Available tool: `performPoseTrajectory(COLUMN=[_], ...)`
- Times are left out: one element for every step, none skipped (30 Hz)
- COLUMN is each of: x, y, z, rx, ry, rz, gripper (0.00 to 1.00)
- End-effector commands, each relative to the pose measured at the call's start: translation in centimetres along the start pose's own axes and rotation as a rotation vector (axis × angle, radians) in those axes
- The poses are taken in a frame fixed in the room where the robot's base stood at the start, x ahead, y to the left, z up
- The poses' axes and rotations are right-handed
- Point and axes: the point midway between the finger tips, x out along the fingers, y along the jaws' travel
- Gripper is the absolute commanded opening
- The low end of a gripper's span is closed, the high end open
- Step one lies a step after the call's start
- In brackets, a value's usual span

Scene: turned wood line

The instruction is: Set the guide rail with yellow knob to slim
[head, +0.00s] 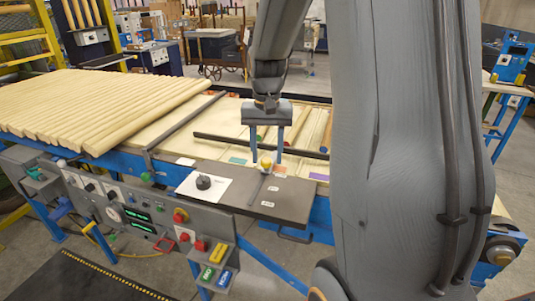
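The yellow knob (266,162) stands at the far end of a dark control plate (240,198) beside the belt. A thin dark slot or lever (258,187) runs from below the knob toward the plate's near side. Two small white labels (267,204) lie right of it; their text is too small to read. A dark guide rail (225,141) lies across the belt behind the knob. My gripper (266,158) points down with its fingers apart, one on each side of the knob. Gaps show between knob and fingers; their depth alignment is unclear.
A black knob (204,182) on a white card sits left on the plate. Another dark bar (183,124) with a green knob (146,176) lies further left. Pale wood rods (90,105) cover the left belt. A button panel (140,215) is in front. My arm hides the right side.

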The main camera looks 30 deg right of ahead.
Motion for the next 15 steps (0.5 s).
performPoseTrajectory(x=[0.0, 0.0, 0.0, -0.1, -0.1, -0.4, -0.7, -1.0, -1.5, -2.0, -2.5, -3.1, -3.6, -4.2, -4.8], y=[0.0, 0.0, 0.0, -0.1, -0.1, -0.1, -0.1, -0.1, -0.1, 0.0, 0.0, 0.0, 0.0, 0.0, 0.0], z=[0.0, 0.1, 0.1, 0.1, 0.1, 0.0, 0.0, -0.1, -0.1, -0.1, -0.1, -0.1, -0.1, -0.2, -0.1], rx=[0.0, 0.0, 0.0, 0.0, 0.0, 0.0, 0.0, 0.0, 0.0, 0.001, 0.001, 0.002, 0.002, 0.001, 0.001], ry=[-0.001, -0.001, -0.001, -0.001, -0.001, -0.001, 0.001, 0.002, 0.003, 0.003, 0.004, 0.004, 0.003, 0.004, 0.004], rz=[0.0, 0.0, 0.0, 0.0, 0.0, 0.0, -0.001, -0.001, -0.001, -0.002, -0.002, -0.002, -0.001, -0.002, -0.001], gripper=[0.44, 0.44, 0.44, 0.44, 0.44, 0.44, 0.44, 0.44, 0.44, 0.44, 0.44, 0.44, 0.44, 0.44, 0.44])
